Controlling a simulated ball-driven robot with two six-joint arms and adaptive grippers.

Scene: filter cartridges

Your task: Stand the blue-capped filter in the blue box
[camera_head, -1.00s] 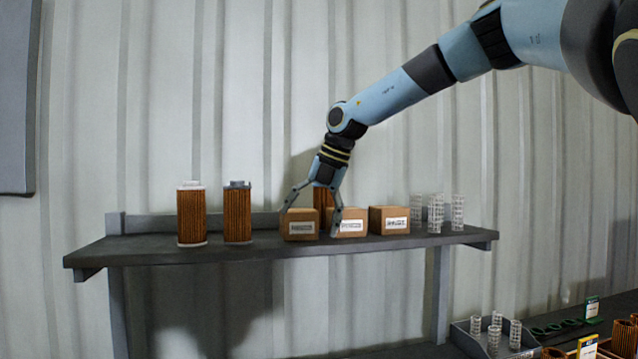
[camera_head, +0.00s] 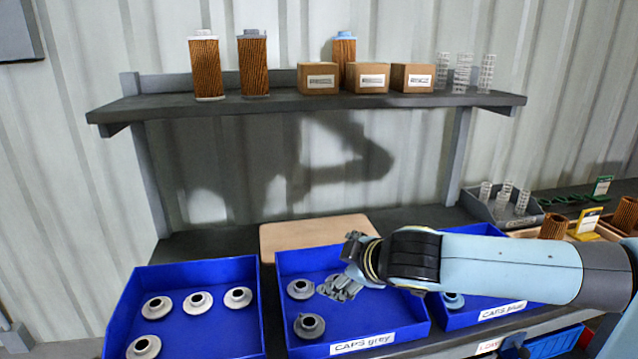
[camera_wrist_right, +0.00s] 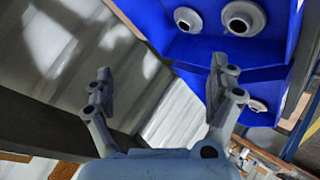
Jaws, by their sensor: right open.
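The blue-capped filter (camera_head: 343,52) has an orange-brown pleated body and a light blue cap. It stands upright on the wall shelf in the head view, its lower part hidden behind cardboard boxes. My right gripper (camera_head: 342,284) is low over the middle blue tray, labelled for grey caps, well below and apart from the filter. In the right wrist view the right gripper (camera_wrist_right: 161,76) has its fingers spread with nothing between them. A blue box (camera_head: 552,342) shows partly at the lower right, cut by the bench edge and my arm. My left gripper is not in view.
A white-capped filter (camera_head: 206,68) and a grey-capped filter (camera_head: 253,66) stand on the shelf. Cardboard boxes (camera_head: 367,78) stand before the blue-capped one. Blue cap trays (camera_head: 258,300) line the bench. A tan board (camera_head: 312,230) lies behind them. Wire cores (camera_head: 462,72) stand at the shelf's right.

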